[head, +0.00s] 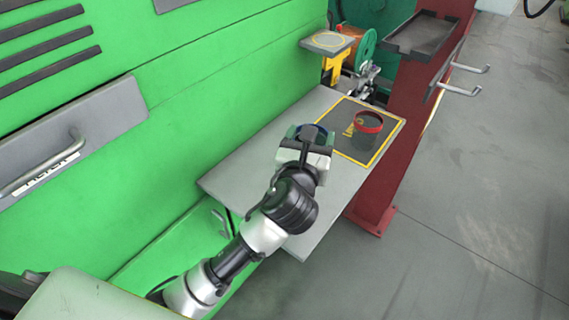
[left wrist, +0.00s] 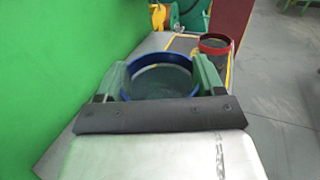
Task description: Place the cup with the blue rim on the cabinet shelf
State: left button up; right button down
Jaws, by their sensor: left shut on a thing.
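The cup with the blue rim (left wrist: 160,82) is between the two green fingers of my left gripper (left wrist: 158,85) in the left wrist view. The gripper is shut on it. In the head view my left gripper (head: 307,135) is over the grey shelf (head: 240,185), and only a bit of the blue rim (head: 320,129) shows past it. I cannot tell whether the cup touches the surface. A dark cup with a red rim (head: 367,128) stands just right of the gripper, inside a yellow-edged dark square (head: 385,143). My right gripper is not in view.
A green machine wall (head: 190,100) runs along the left of the shelf. A red post (head: 395,150) with a black tray (head: 423,35) and metal hooks (head: 465,80) stands at the right. A small yellow-ringed pad (head: 328,41) is at the back. The shelf's near part is bare.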

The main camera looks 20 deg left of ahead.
pick_arm(q)
jog(key=shift+a+f+b, duration=0.3)
jog(key=shift+a+f, duration=0.6)
jog(key=shift+f, duration=0.3)
jog(key=shift+a+f+b, duration=0.35)
jog(key=shift+a+f, duration=0.5)
jog(key=shift+f, duration=0.35)
jog(key=shift+a+f+b, duration=0.3)
jog(key=shift+a+f, duration=0.6)
jog(key=shift+f, duration=0.3)
jog(key=o, duration=1.1)
jog(key=shift+f, duration=0.15)
jog(key=shift+c, duration=0.2)
jog(key=shift+s, duration=0.2)
jog(key=s, duration=1.1)
jog(key=shift+s+d, duration=0.25)
jog(key=shift+s, duration=0.1)
